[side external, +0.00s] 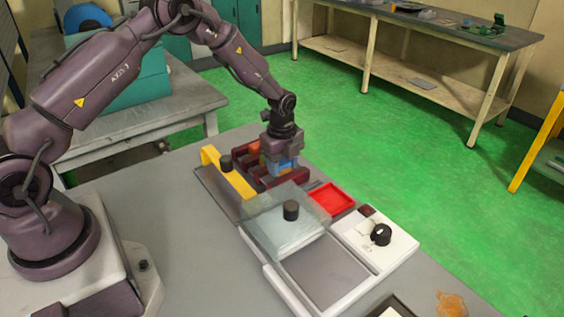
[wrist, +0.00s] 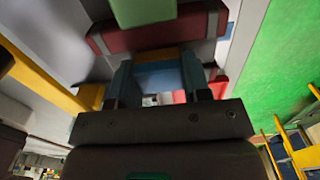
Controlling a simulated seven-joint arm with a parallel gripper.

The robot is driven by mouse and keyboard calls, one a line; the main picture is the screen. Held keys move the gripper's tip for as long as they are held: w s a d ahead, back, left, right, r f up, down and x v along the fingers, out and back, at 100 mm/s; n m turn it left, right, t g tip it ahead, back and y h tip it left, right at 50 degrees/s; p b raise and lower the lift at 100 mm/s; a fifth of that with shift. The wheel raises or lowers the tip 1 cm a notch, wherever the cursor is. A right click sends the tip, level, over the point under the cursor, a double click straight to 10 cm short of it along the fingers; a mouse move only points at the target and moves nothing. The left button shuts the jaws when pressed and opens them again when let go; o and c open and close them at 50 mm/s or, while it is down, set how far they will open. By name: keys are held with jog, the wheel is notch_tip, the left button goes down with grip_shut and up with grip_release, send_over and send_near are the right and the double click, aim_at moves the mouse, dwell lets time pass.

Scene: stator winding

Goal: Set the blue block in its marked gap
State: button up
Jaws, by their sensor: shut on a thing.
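The blue block (side external: 284,166) is between the fingers of my gripper (side external: 281,160), low over the dark red frame (side external: 292,182). It also shows in the wrist view (wrist: 158,79), between the two teal fingers. My gripper is shut on it. I cannot tell whether the block touches the frame or hangs just above it. The marked gap cannot be made out; my gripper and the block hide part of the frame.
An orange-red block (side external: 253,148) sits at the frame's far left. A yellow bar (side external: 228,172) with a black knob is to the left. A clear lid (side external: 270,222), a red tray (side external: 332,198) and a white dial box (side external: 375,240) stand nearer the camera. A green block (wrist: 145,12) shows in the wrist view.

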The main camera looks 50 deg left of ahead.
jog(key=shift+f, duration=0.1)
jog(key=o, duration=1)
jog(key=shift+s+f, duration=0.1)
jog(key=shift+o, duration=0.7)
jog(key=shift+s, duration=0.1)
jog(key=shift+w+r, duration=0.2)
jog(key=shift+r, duration=3.45)
